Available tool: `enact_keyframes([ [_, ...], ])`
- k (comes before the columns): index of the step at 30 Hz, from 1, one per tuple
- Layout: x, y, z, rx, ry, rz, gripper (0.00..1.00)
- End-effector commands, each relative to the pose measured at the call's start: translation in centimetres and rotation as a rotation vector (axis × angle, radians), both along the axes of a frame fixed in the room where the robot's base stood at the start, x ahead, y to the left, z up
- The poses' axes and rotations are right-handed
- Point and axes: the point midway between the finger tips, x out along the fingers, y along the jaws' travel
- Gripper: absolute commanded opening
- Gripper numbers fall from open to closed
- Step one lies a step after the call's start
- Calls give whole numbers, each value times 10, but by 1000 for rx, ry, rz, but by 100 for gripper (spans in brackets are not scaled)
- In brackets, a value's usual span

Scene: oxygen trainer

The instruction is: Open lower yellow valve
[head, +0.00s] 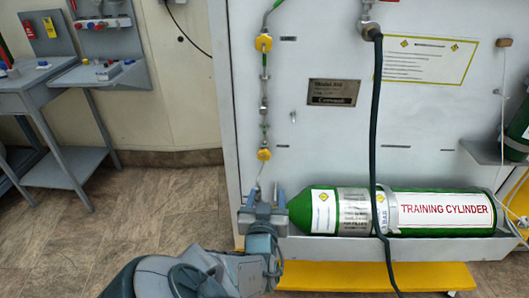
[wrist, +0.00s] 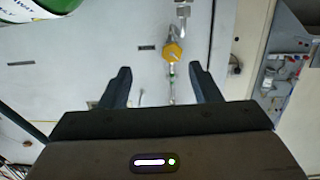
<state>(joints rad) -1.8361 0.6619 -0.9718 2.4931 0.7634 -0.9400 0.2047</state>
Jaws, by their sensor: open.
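The lower yellow valve (head: 264,154) sits on the thin vertical pipe at the left of the white panel in the head view. An upper yellow valve (head: 263,42) is higher on the same pipe. My gripper (head: 265,192) is just below the lower valve in the head view, fingers pointing up and apart. In the wrist view a yellow valve (wrist: 173,53) lies beyond and roughly between the open fingertips of my gripper (wrist: 160,70), with the pipe running past it. The gripper holds nothing, and a gap to the valve shows.
A green training cylinder (head: 335,211) lies on a shelf right of my gripper. A dark hose (head: 376,120) hangs down the panel (head: 330,140). A grey workbench (head: 40,85) stands at the left, with bare floor (head: 160,200) between.

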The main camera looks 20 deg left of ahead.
Motion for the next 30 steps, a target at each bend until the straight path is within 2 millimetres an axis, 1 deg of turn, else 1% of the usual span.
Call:
enact_keyframes([
  [1,-5,7,7,1,-37,17,57],
  [3,-9,12,14,4,-73,30,57],
  [5,-11,16,17,7,-89,38,57],
  [8,-6,19,18,10,-99,43,57],
  [11,8,23,17,11,-100,43,57],
  [14,27,28,16,11,-100,43,57],
  [18,58,35,16,10,-99,43,57],
  [24,95,44,16,9,-98,42,57],
  [27,108,47,17,9,-96,42,57],
  [30,116,47,18,8,-96,41,57],
])
